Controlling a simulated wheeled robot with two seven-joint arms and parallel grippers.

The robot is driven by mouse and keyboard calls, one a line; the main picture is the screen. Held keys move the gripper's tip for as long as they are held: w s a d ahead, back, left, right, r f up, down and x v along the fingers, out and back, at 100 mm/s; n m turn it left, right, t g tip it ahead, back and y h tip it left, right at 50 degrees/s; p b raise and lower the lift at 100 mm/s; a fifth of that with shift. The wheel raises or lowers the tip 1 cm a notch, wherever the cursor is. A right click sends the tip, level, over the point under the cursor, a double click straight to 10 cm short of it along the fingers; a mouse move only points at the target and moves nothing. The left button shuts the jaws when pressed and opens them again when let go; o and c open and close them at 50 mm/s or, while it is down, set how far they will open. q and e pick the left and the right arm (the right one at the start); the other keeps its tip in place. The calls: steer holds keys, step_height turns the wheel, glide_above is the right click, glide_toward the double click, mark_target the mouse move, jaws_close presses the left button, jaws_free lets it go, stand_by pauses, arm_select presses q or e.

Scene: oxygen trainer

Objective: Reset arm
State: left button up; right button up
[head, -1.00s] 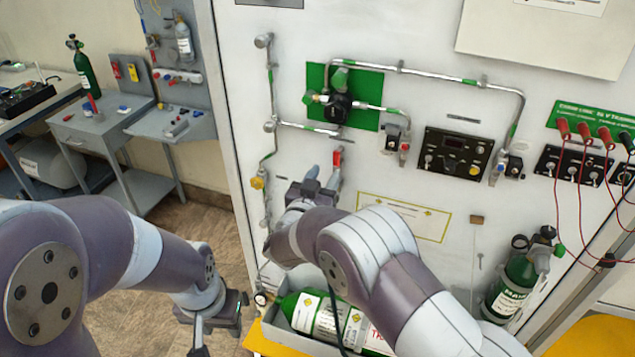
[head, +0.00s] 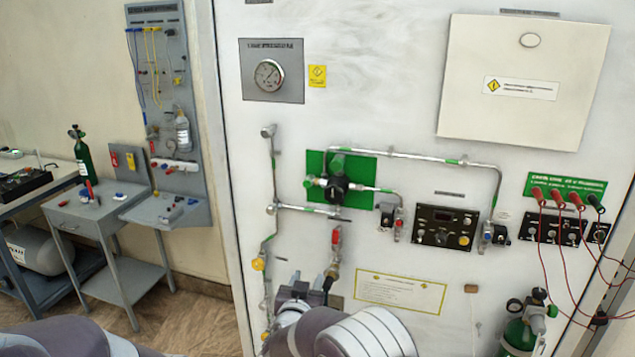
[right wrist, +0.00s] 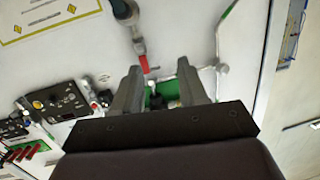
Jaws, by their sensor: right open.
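My right gripper (head: 297,284) is low in the head view, in front of the white panel (head: 225,120). It is below and left of a valve with a red handle (head: 336,236). In the right wrist view its two grey fingers (right wrist: 160,76) stand apart with nothing between them. The red handle (right wrist: 144,64) shows there just beyond the fingertips, apart from them as far as I can tell. My left arm shows only as a link at the bottom left of the head view; its gripper is out of the picture.
The panel carries pipes, a green plate with a regulator (head: 339,190), a black control box (head: 444,228) and a gauge (head: 269,75). Red leads (head: 557,200) hang at the right beside a green cylinder (head: 519,335). A grey side table (head: 75,212) stands at the left.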

steer(key=s+a+f+n+g+y, duration=0.2)
steer(key=s+a+f+g+y, duration=0.1)
steer(key=f, duration=0.3)
steer(key=s+d+f+n+g+y, duration=0.1)
steer(key=s+d+f+g, duration=0.1)
steer(key=s+d+g, duration=0.3)
steer(key=s+d+f+n+g+y, duration=0.1)
steer(key=s+f+g, duration=0.1)
steer(key=s, duration=0.6)
steer(key=s+d+r+g+h, duration=0.1)
steer(key=s+d+r+g, duration=0.1)
steer(key=s+d, duration=0.6)
steer(key=s+d+r+m+g+h, duration=0.1)
steer(key=s+d+r+g, duration=0.1)
steer(key=s+d, duration=0.7)
steer(key=shift+d+r+g, duration=0.35)
steer(key=shift+r+g, duration=0.05)
steer(key=shift+r, duration=0.5)
steer(key=shift+s, duration=0.15)
